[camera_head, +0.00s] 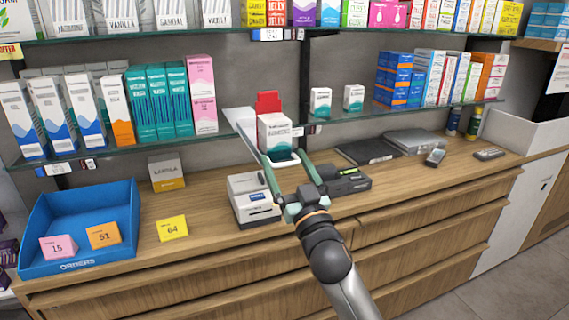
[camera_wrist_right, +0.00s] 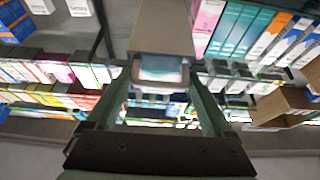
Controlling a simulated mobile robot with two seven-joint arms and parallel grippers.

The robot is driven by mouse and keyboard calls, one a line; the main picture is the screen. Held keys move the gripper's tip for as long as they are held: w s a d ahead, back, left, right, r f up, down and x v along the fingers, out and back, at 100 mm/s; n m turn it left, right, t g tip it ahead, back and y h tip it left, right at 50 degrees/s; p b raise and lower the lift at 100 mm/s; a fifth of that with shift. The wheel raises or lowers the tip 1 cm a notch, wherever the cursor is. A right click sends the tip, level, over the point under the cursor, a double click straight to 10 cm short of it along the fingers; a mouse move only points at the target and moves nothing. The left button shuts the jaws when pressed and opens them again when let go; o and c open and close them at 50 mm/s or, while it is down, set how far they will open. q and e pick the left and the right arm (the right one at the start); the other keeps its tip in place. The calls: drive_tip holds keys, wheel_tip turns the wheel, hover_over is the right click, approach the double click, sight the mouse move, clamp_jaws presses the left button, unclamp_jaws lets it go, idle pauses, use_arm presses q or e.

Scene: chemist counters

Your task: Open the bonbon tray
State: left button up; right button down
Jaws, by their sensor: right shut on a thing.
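The bonbon tray (camera_head: 243,124) is a narrow white pusher tray that juts out from the lower shelf. A white and teal carton (camera_head: 274,133) stands at its front and a red plate (camera_head: 268,102) rises behind it. My right gripper (camera_head: 284,158) is at the tray's front end, with its two green fingers on either side of the pale front handle (camera_head: 284,163). In the right wrist view the fingers (camera_wrist_right: 160,90) flank this pale front piece (camera_wrist_right: 160,70), shut on it. My left gripper is not in view.
Below are a white printer (camera_head: 252,204), a dark device (camera_head: 345,182) and a blue bin (camera_head: 80,228) on the wooden counter. Teal cartons (camera_head: 160,100) stand left of the tray on the shelf. Two small white boxes (camera_head: 321,101) stand to its right.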

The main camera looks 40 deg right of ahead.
drive_tip(key=shift+c, duration=1)
unclamp_jaws()
drive_tip(key=shift+s+d+f, duration=0.1)
drive_tip(key=shift+f, duration=0.1)
drive_tip(key=shift+o, duration=1)
drive_tip(key=shift+s+r, duration=0.15)
drive_tip(key=shift+s, duration=0.05)
use_arm(q)
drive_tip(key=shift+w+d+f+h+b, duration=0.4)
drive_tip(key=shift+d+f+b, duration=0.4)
drive_tip(key=shift+b, duration=0.75)
use_arm(e)
drive_tip(key=v, duration=1.2)
drive_tip(key=shift+s, duration=0.25)
